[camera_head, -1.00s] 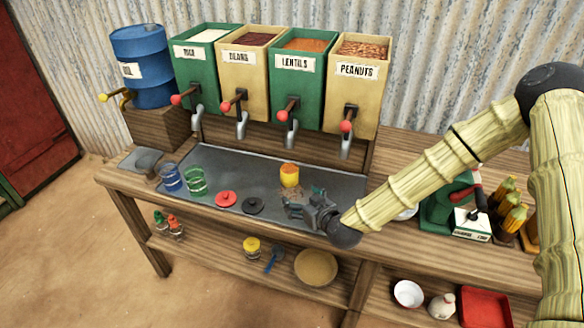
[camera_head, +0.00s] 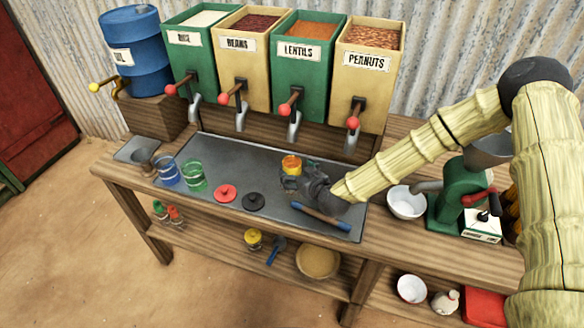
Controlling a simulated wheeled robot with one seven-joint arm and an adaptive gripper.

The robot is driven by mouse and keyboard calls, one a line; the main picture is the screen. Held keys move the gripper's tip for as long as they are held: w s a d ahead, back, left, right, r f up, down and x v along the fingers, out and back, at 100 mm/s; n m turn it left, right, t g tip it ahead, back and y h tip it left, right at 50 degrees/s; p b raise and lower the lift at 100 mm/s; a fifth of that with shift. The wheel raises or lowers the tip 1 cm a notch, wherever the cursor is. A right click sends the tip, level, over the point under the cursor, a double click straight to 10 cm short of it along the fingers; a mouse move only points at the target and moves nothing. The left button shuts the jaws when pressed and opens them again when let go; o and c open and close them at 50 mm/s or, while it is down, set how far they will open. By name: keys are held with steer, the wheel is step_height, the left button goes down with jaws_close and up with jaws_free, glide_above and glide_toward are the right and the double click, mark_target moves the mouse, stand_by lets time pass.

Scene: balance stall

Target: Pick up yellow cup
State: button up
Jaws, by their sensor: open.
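The yellow cup (camera_head: 292,162) stands upright on the grey metal tray (camera_head: 235,163), below the lentils dispenser. Its orange inside or contents show at the top; I cannot tell which. My gripper (camera_head: 293,181) is open and low over the tray, right at the front and right side of the cup. The gripper covers the cup's lower part. I cannot tell whether the fingers touch the cup or lie around it.
Blue (camera_head: 167,172) and green (camera_head: 193,177) cups stand left on the tray. Red (camera_head: 225,193) and black (camera_head: 253,202) lids lie in front. A wooden rod with blue ends (camera_head: 320,216) lies near the front edge. A white bowl (camera_head: 406,203) stands right. Dispensers (camera_head: 300,90) line the back.

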mark_target(292, 165)
steer(key=shift+w+a+p, duration=0.25)
steer(key=shift+w+p, duration=0.2)
steer(key=shift+w, duration=0.05)
steer(key=p+x, duration=0.1)
steer(key=x, duration=0.1)
steer(key=shift+w, duration=0.5)
steer(key=shift+w+a+f+p, duration=0.3)
steer(key=shift+w+p, duration=0.05)
steer(key=shift+w, duration=0.15)
steer(key=c, duration=1.2)
steer(key=shift+c, duration=0.3)
steer(key=shift+r, duration=0.15)
